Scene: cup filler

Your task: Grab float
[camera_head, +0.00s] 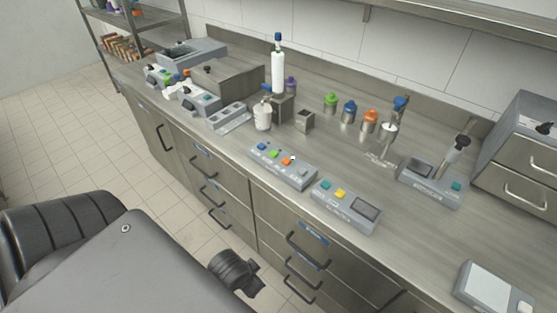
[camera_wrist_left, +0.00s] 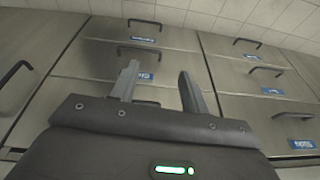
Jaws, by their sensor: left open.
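I cannot tell for sure which thing is the float. Candidates stand on the steel counter (camera_head: 335,150) in the head view: a tall white cylinder with a blue top (camera_head: 278,70), a white cup (camera_head: 262,116) on or beside the filler stand, and small capped containers in green (camera_head: 331,103), blue (camera_head: 349,110) and orange (camera_head: 369,121). My left gripper (camera_wrist_left: 158,72) is open and empty in the left wrist view, facing the drawer fronts below the counter, apart from everything on top. My right gripper is not in view.
Button panels (camera_head: 283,166) and (camera_head: 346,205) line the counter's front edge. A scale-like device (camera_head: 432,183) and a drawer box (camera_head: 520,160) stand at the right. Drawer handles (camera_head: 307,243) stick out below the counter. The tiled floor at left is clear.

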